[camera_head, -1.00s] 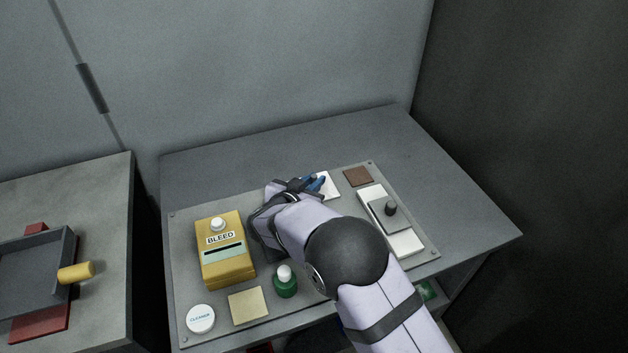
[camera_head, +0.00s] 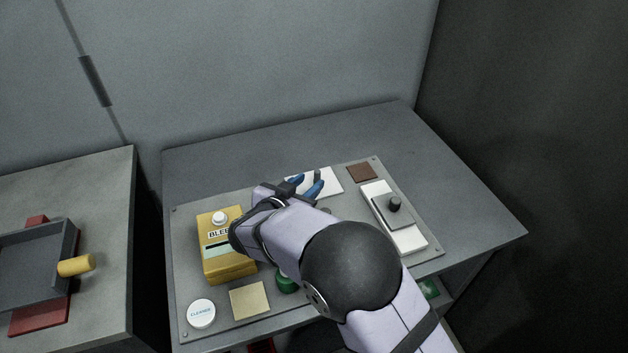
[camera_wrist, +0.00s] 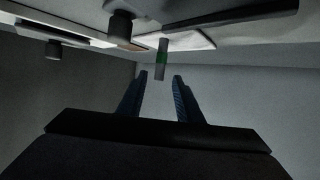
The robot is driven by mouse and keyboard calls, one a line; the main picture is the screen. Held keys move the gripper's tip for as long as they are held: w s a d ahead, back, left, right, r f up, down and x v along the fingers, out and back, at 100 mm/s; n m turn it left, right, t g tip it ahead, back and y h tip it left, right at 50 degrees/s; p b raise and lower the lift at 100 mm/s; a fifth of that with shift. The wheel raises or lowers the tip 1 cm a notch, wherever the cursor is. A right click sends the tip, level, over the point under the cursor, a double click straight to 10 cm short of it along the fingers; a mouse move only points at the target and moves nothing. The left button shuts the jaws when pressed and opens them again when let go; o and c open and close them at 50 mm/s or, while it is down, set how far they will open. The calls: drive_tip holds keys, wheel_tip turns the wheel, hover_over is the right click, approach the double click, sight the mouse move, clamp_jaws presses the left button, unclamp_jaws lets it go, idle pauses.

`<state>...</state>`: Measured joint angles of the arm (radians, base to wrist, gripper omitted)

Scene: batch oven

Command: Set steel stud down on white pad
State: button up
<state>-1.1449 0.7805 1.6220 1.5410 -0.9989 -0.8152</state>
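The steel stud (camera_wrist: 161,60), a slim grey cylinder with a green band, shows in the wrist view. Its base end appears to rest at the white pad (camera_wrist: 190,42), and nothing grips it. The white pad (camera_head: 328,180) also shows at the back of the panel in the head view, partly hidden by my gripper. My gripper (camera_head: 306,185) is open, its two blue fingers apart. In the wrist view the fingertips (camera_wrist: 160,76) lie either side of the stud's free end, with gaps. I cannot make out the stud in the head view.
A yellow BLEED box (camera_head: 227,264) stands left of my gripper. A white slider unit (camera_head: 408,238) with a dark knob and a brown pad (camera_head: 362,172) are on the right.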

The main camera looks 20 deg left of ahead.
drive_tip(key=shift+v, duration=2.8)
drive_tip(key=w+d+r+n+g+y, duration=0.15)
drive_tip(key=w+d+y, duration=0.25)
drive_tip(key=w+d, duration=0.4)
drive_tip(key=s+d+f+g, duration=0.2)
drive_tip(key=d, duration=0.5)
drive_tip(key=s+d+f+g+h, duration=0.1)
drive_tip(key=s+d+f+g, duration=0.1)
drive_tip(key=d, duration=0.4)
drive_tip(key=s+d+f+g, duration=0.2)
drive_tip(key=s+d+g, duration=0.1)
drive_tip(key=d, duration=0.4)
drive_tip(key=shift+s+d+f+g+b, duration=0.15)
drive_tip(key=shift+s+d+b, duration=0.05)
drive_tip(key=shift+s, duration=0.2)
drive_tip(key=shift+s+d+f+g+b, duration=0.1)
drive_tip(key=shift+s+d+f+b, duration=0.05)
drive_tip(key=shift+s, duration=0.2)
drive_tip(key=s+d+f+m+g+h, duration=0.1)
drive_tip(key=s+d+f+g+h, duration=0.1)
drive_tip(key=s+d, duration=1.1)
drive_tip(key=s+g+h, duration=0.1)
drive_tip(key=g, duration=0.1)
drive_tip(key=shift+s+d+f+g, duration=0.3)
drive_tip(key=shift+s+d+f, duration=0.05)
drive_tip(key=shift+m, duration=0.25)
